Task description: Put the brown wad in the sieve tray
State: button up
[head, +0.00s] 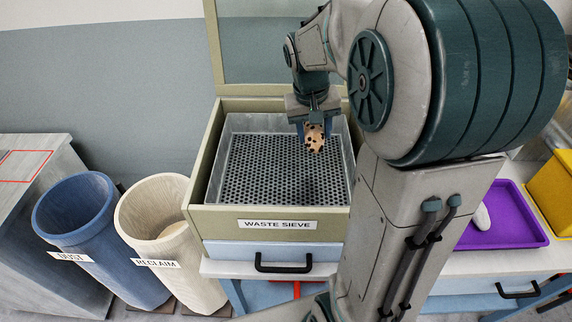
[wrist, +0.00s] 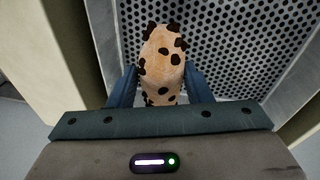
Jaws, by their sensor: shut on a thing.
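The wad (head: 314,138) is light brown with dark spots; it also shows in the wrist view (wrist: 161,70). My gripper (head: 312,124) is shut on it, with a blue finger on each side in the wrist view (wrist: 161,88). The sieve tray (head: 240,170) is a grey perforated metal tray inside a box labelled WASTE SIEVE. The wad is over the tray's perforated floor, which also shows in the wrist view (wrist: 225,50). It looks held above the floor, with a dark patch on the floor below it. The tray looks empty.
The sieve box (head: 225,222) has raised walls around the tray and an upright lid or frame behind. A blue DUST bin (head: 85,245) and a cream RECLAIM bin (head: 170,255) stand at left. A purple tray (head: 505,228) holding a white piece (head: 481,217) and a yellow container (head: 556,185) are at right.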

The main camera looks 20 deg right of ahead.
jog(key=a+f, duration=0.1)
jog(key=a, duration=0.1)
jog(key=s+a+f+p, duration=0.1)
jog(key=a+f, duration=0.1)
jog(key=a, duration=0.1)
jog(key=a+f, duration=0.2)
jog(key=a, duration=0.1)
jog(key=shift+s, duration=0.4)
jog(key=shift+f+p, duration=0.65)
jog(key=shift+f, duration=1.35)
jog(key=shift+f, duration=0.1)
jog(key=o, duration=1)
